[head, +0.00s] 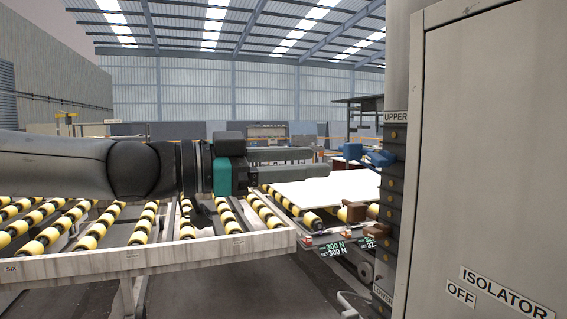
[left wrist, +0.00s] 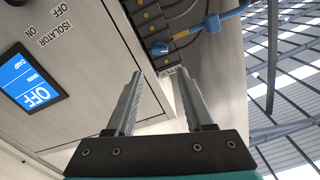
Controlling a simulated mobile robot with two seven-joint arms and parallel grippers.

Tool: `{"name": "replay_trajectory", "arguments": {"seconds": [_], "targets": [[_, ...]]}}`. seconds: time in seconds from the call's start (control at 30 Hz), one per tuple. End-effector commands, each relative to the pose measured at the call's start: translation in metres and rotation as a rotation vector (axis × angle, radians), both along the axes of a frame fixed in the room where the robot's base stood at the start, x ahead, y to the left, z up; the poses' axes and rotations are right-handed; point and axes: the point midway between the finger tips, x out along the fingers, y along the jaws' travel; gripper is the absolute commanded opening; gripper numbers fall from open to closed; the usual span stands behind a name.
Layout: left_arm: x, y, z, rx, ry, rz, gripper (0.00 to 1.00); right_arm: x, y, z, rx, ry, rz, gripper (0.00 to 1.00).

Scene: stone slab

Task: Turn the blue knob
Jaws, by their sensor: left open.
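A blue fitting with a short arm (head: 374,157) sticks out to the left from the dark upright strip beside the cabinet, just below the UPPER label. It is the only blue knob-like part I see in the head view. My right gripper is not in view.
The grey cabinet (head: 490,140), labelled ISOLATOR and OFF, fills the right side. Its blue screen (left wrist: 33,92) reads OFF in the left wrist view. Below my left arm is a roller conveyor (head: 150,262) with yellow rollers. A white slab (head: 325,190) lies behind the gripper.

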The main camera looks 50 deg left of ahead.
Motion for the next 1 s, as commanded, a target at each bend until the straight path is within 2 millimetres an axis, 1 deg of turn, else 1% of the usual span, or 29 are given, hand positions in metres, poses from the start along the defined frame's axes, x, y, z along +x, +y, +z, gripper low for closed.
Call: {"name": "replay_trajectory", "arguments": {"seconds": [0.1, 0.3, 1.0], "targets": [[-0.012, 0.006, 0.0, 0.001, -0.002, 0.003, 0.53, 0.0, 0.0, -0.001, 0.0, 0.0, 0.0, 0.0], [-0.022, 0.009, 0.0, 0.0, 0.0, 0.001, 0.53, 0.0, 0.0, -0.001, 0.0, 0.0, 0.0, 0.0], [-0.023, 0.01, 0.0, 0.0, 0.0, 0.0, 0.53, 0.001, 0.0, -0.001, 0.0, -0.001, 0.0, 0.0]]}}
